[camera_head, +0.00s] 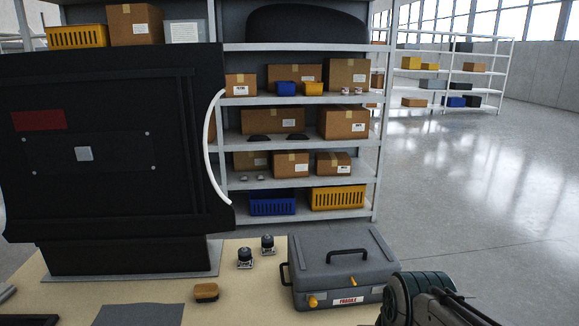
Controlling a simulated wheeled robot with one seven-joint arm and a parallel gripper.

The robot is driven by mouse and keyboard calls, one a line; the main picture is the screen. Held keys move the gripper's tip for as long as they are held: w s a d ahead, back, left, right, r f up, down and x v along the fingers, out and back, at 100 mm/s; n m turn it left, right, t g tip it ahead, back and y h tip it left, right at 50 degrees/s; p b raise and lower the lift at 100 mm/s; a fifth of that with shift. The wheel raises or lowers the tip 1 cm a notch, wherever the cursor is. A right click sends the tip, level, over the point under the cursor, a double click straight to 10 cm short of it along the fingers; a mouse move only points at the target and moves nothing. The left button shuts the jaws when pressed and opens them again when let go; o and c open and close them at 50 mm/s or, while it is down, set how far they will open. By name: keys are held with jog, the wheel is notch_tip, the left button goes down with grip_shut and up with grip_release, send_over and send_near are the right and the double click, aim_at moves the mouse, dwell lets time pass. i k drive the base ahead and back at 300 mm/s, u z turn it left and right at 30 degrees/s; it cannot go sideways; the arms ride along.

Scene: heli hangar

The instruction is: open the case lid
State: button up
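The grey case (318,285) stands on the tan worktop at the lower middle right. Its lid (320,245) is down and looks shut. A black handle (347,254) is on top of the lid and a dark side handle (285,273) is on the left. Two orange latches show, one at the front left (313,300) and one further right (352,281). A red and white FRAGILE label (347,300) is on the front. My gripper end (445,305) shows at the bottom right, beside the case's right front corner, partly cut off. Its fingertips cannot be made out.
A brush-like block (206,292) and two small dark-topped parts (245,257) (267,244) lie left of the case. A grey sheet (140,314) lies at the front. A large black panelled unit (110,140) stands at the left. Shelves with boxes (300,135) stand behind. Open floor (480,190) lies right.

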aim_at(324, 259)
jog(key=z, duration=1.5)
jog(key=k, duration=0.7)
jog(key=u, duration=1.1)
jog(key=i, duration=1.15)
jog(key=u, duration=0.1)
